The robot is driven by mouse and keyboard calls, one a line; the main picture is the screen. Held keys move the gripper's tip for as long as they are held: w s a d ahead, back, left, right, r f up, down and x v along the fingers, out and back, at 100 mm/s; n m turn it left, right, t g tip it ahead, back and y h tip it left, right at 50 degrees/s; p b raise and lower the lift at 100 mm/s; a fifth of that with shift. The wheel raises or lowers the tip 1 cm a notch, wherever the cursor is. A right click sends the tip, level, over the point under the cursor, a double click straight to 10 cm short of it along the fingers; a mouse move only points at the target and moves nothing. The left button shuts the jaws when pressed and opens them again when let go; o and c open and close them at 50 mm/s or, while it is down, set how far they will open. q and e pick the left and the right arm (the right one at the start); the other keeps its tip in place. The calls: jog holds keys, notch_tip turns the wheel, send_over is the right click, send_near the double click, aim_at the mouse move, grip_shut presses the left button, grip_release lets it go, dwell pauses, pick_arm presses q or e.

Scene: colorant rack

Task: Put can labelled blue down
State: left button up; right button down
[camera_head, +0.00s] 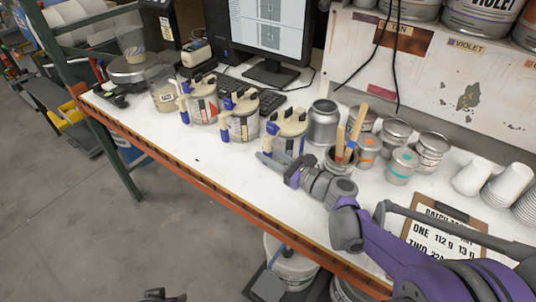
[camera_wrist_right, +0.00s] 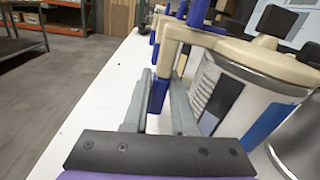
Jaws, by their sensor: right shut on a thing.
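The can with the blue label (camera_wrist_right: 268,126) has a beige lid and a blue handle (camera_wrist_right: 158,94). My right gripper (camera_head: 272,163) reaches in from the right. In the wrist view its two grey fingers (camera_wrist_right: 160,108) are shut on the blue handle. The can's lower part is hidden behind my gripper, so I cannot tell whether its base touches the bench. A small dark part at the bottom edge of the head view seems to be my left gripper (camera_head: 160,296); its fingers do not show clearly.
Two similar lidded cans (camera_head: 203,104) (camera_head: 243,122) stand to the left on the white bench (camera_head: 190,150). A silver canister (camera_head: 322,124), a stick cup (camera_head: 341,158) and small tins (camera_head: 402,165) stand to the right. The bench's front left is clear.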

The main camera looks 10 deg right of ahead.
jog(key=c, duration=0.7)
grip_release()
jog(key=v, duration=1.2)
